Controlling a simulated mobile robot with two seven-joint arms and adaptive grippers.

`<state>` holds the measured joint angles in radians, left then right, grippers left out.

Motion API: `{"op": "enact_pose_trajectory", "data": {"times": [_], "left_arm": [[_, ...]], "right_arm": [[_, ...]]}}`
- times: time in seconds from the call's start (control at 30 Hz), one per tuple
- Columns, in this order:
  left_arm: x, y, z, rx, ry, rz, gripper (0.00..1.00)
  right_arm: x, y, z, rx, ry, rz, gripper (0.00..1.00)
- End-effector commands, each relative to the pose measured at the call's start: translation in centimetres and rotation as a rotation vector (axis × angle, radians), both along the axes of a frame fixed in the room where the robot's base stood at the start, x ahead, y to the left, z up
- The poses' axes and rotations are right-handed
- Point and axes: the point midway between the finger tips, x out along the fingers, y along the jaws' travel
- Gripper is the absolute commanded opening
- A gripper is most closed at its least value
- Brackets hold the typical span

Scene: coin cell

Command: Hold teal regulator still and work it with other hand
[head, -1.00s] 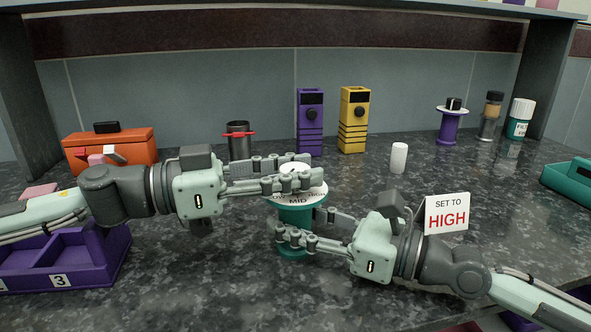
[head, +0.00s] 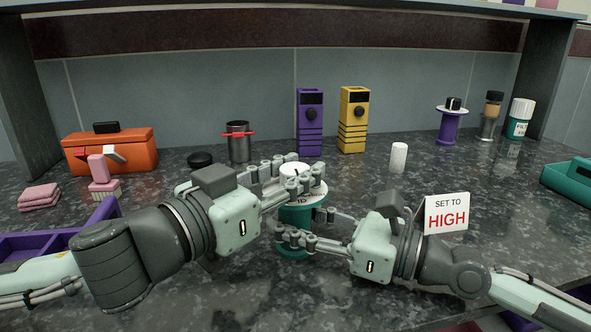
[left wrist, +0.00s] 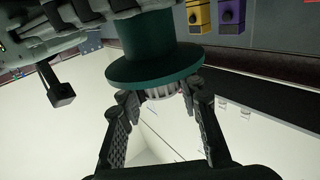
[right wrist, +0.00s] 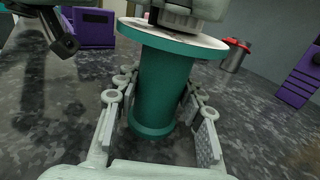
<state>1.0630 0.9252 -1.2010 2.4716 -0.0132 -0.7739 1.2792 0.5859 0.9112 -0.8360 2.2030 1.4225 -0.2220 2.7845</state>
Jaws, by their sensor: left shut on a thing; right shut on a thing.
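The teal regulator (head: 293,216) stands upright on the counter, with a pale dial plate and a white knob (head: 292,169) on top. My left gripper (head: 297,174) is shut on the knob from above left; the left wrist view shows its fingers either side of the knob (left wrist: 163,92). My right gripper (head: 301,229) is shut on the teal body from the right; the right wrist view shows fingers flanking the body (right wrist: 163,85). The dial lettering is mostly covered by my left fingers, so the setting cannot be read. A sign (head: 446,214) reads SET TO HIGH.
A white cylinder (head: 398,157) stands behind right. Purple (head: 310,128) and yellow (head: 354,128) units stand at the back wall beside a dark cup (head: 238,147). An orange box (head: 110,150) and purple tray (head: 40,246) are left; a teal tray (head: 567,182) is right.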

Motion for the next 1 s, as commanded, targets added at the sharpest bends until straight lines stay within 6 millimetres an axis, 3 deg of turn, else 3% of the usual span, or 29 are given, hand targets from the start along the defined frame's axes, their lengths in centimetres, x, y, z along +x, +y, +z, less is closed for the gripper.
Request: {"op": "enact_pose_trajectory", "data": {"times": [0.37, 0.4, 0.57, 0.87, 1.0], "left_arm": [[0.1, 0.1, 0.1, -0.003, -0.002, 0.006, 0.04], [0.1, 0.1, 0.1, -0.003, -0.002, 0.007, 0.37], [0.1, 0.1, 0.1, -0.002, -0.001, 0.007, 0.56], [0.1, 0.1, 0.2, -0.001, 0.0, 0.006, 0.56], [0.1, 0.1, 1.6, -0.004, -0.005, 0.006, 0.56]], "right_arm": [[0.0, 0.0, -0.1, -0.004, 0.0, 0.001, 0.0], [0.0, 0.0, -0.1, -0.004, 0.0, 0.0, 0.0], [0.0, 0.0, -0.1, -0.003, 0.0, 0.0, 0.0], [0.0, 0.0, -0.1, -0.002, 0.001, -0.001, 0.0], [0.0, -0.1, -0.1, -0.003, 0.001, -0.001, 0.0]]}}
